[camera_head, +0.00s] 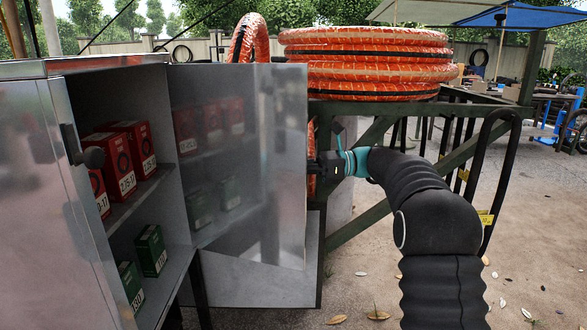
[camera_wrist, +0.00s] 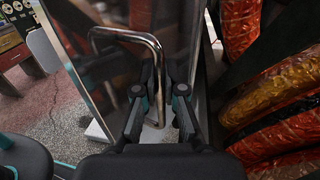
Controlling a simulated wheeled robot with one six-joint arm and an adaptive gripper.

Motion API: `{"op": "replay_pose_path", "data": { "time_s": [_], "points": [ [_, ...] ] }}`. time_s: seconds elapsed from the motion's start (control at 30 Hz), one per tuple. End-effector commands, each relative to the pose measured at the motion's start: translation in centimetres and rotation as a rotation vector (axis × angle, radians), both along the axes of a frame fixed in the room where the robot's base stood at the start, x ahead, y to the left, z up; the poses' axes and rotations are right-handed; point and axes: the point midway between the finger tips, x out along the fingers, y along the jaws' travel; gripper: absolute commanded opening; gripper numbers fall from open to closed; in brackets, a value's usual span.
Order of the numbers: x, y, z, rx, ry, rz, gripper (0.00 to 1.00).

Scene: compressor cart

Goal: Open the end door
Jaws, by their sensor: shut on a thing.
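The end door (camera_head: 240,180) of the metal cabinet stands swung open, its shiny inner face reflecting the boxes in the cabinet. In the wrist view I see its other face (camera_wrist: 110,75), with a bent metal bar handle (camera_wrist: 125,36) on it. My gripper (camera_wrist: 162,85) has its two fingers on either side of the handle's right leg and is shut on it. In the head view my gripper (camera_head: 322,163) is at the door's right edge, with its fingertips partly hidden behind the door.
The open cabinet (camera_head: 118,215) holds red boxes (camera_head: 128,165) above and green boxes (camera_head: 150,250) below. Coiled orange hoses (camera_head: 365,65) rest on a green frame (camera_head: 365,220) close behind the door. Paved ground (camera_head: 545,240) at the right is mostly clear.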

Motion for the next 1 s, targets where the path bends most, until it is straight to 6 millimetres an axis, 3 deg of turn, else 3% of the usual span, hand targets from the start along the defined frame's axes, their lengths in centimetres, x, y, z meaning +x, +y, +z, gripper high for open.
{"op": "replay_pose_path", "data": {
  "time_s": [0.17, 0.2, 0.27, 0.67, 1.0],
  "points": [
    [0.0, 0.1, 0.0, 0.001, 0.0, 0.0, 0.0],
    [0.0, 0.1, 0.0, 0.001, 0.0, 0.0, 0.19],
    [0.0, 0.0, 0.0, 0.001, 0.0, 0.0, 0.34],
    [0.2, -0.7, 0.0, 0.001, 0.0, -0.005, 0.35],
    [1.3, -6.4, -0.1, 0.001, 0.0, -0.007, 0.35]
  ]
}}
